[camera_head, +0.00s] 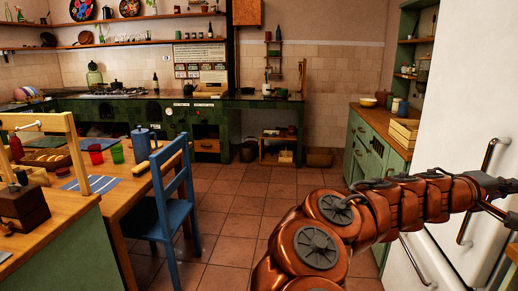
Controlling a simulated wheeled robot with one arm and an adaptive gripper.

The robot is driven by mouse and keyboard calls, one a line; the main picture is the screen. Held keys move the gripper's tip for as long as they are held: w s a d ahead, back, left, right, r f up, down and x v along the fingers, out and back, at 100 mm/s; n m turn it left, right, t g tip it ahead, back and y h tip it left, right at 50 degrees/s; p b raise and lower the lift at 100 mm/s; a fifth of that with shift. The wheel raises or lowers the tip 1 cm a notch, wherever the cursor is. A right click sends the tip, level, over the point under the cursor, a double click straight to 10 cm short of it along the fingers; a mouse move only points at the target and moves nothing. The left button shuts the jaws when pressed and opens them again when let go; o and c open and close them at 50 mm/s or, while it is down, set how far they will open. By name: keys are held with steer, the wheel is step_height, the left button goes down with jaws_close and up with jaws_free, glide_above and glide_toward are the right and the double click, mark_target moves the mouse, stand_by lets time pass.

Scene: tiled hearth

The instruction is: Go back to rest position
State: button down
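My copper-coloured arm (360,222) rises from the bottom middle and reaches across to the right edge, in front of the white fridge (460,110). Its far end, with dark parts and cables (490,186), runs up to the right edge of the picture. The fingers cannot be made out there, and I cannot tell whether they are open, shut or holding anything. I cannot tell whether the arm end touches the fridge or its handle (487,157).
A wooden table (128,191) with cups and a blue pot stands left, with a blue chair (172,205) beside it. A green counter (375,150) stands right of centre, behind my arm. The tiled floor (235,200) between them is clear.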

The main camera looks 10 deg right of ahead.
steer(key=s+a+f+m+y, duration=0.2)
steer(key=s+a+f+y, duration=0.25)
steer(key=a+f, duration=0.4)
steer(key=s+a+f+m+y, duration=0.25)
steer(key=a+f+y, duration=0.25)
steer(key=a+f, duration=0.35)
steer(key=s+a+f+n+y, duration=0.2)
steer(key=a+f, duration=0.1)
steer(key=a, duration=0.4)
steer(key=s+a+f+n+g+y, duration=0.1)
steer(key=s+a+f+y, duration=0.15)
steer(key=a, duration=0.55)
steer(key=s+a+f+n+y, duration=0.2)
steer(key=a+f+y, duration=0.15)
steer(key=a, duration=0.35)
steer(key=s+a, duration=0.2)
steer(key=a, duration=0.3)
step_height(320, 180, up, 18)
steer(key=p, duration=1.7)
steer(key=shift+a+n, duration=0.15)
steer(key=shift+n, duration=0.2)
steer(key=shift+r+y, duration=0.1)
steer(key=shift+y, duration=0.15)
